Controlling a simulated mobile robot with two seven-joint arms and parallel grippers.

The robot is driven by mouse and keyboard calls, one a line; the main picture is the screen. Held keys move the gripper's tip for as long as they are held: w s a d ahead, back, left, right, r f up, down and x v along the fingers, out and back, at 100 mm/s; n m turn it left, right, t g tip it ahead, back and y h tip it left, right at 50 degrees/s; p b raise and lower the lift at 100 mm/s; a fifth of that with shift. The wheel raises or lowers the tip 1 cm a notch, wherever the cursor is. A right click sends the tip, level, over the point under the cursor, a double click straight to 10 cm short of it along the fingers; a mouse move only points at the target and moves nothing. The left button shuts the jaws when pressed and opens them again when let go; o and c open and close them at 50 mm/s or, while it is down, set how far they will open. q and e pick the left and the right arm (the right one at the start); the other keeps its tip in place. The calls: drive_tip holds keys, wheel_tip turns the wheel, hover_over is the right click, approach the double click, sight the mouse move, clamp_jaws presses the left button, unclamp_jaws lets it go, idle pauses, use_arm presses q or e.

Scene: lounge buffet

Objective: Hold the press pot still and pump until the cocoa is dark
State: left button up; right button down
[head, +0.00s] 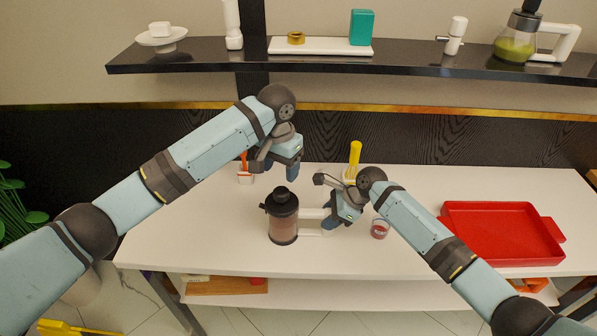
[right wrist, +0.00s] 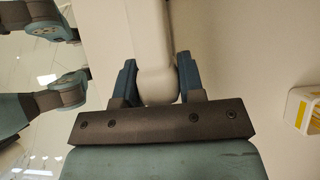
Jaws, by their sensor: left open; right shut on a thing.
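The press pot (head: 283,228) stands upright on the white table, a clear body with light reddish-brown cocoa inside. Its black lid has a knob (head: 281,194) on top, and its white handle (head: 312,213) points right. My right gripper (head: 334,217) is shut on the handle. The right wrist view shows the white handle (right wrist: 157,84) between the two blue fingers. My left gripper (head: 291,172) is open and empty, above and slightly right of the knob, apart from it.
A red tray (head: 500,205) lies at the right of the table. A small glass (head: 379,228) stands right of my right gripper. A yellow-handled utensil (head: 354,155) and a white holder with an orange item (head: 245,177) stand behind. A dark shelf (head: 190,57) runs above.

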drive_tip(key=shift+s+d+f, duration=0.1)
drive_tip(key=shift+f, duration=0.2)
idle(0.5)
drive_tip(key=c, duration=0.9)
unclamp_jaws()
drive_tip(key=shift+c, duration=0.2)
use_arm(q)
drive_tip(key=shift+w+f, duration=0.15)
use_arm(e)
drive_tip(key=o, duration=0.3)
drive_tip(key=shift+w, duration=0.2)
drive_tip(key=shift+r, duration=0.15)
drive_tip(key=shift+r, duration=0.15)
drive_tip(key=v, duration=0.7)
drive_tip(key=shift+d+r, duration=0.15)
drive_tip(key=shift+r, duration=0.05)
drive_tip(key=v, duration=1.1)
drive_tip(key=shift+d+r, duration=0.25)
drive_tip(key=shift+r, duration=0.05)
